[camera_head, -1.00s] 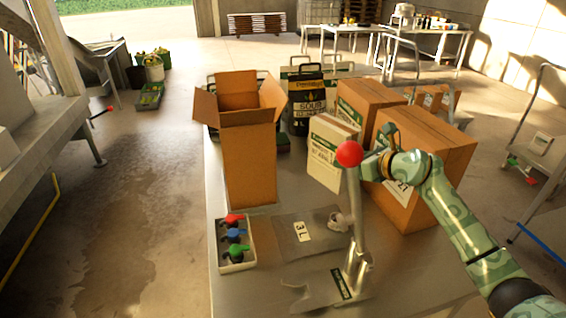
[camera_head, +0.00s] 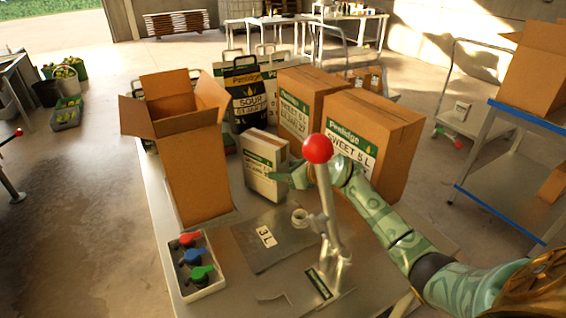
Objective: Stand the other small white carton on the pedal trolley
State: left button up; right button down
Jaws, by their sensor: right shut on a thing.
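The small white carton (camera_head: 262,172) with a green label band stands upright on the grey table, in front of the brown boxes. My right gripper (camera_head: 284,177) is at the carton's right side, shut on it; the fingers are partly hidden behind the red-knobbed lever. I cannot tell whether the carton is lifted. My left gripper is not in view.
A lever with a red knob (camera_head: 317,149) rises in front of my right gripper. Large brown cartons (camera_head: 378,140) stand behind it. An open tall box (camera_head: 196,175) is at the left. A blue-edged shelf cart (camera_head: 492,185) is at the right, with open floor between it and the table.

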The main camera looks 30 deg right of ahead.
jog(key=shift+w+f, duration=0.1)
jog(key=shift+f, duration=0.25)
jog(key=c, duration=0.6)
grip_release()
jog(key=shift+f, duration=0.15)
jog(key=shift+o, duration=0.6)
jog(key=shift+s, duration=0.25)
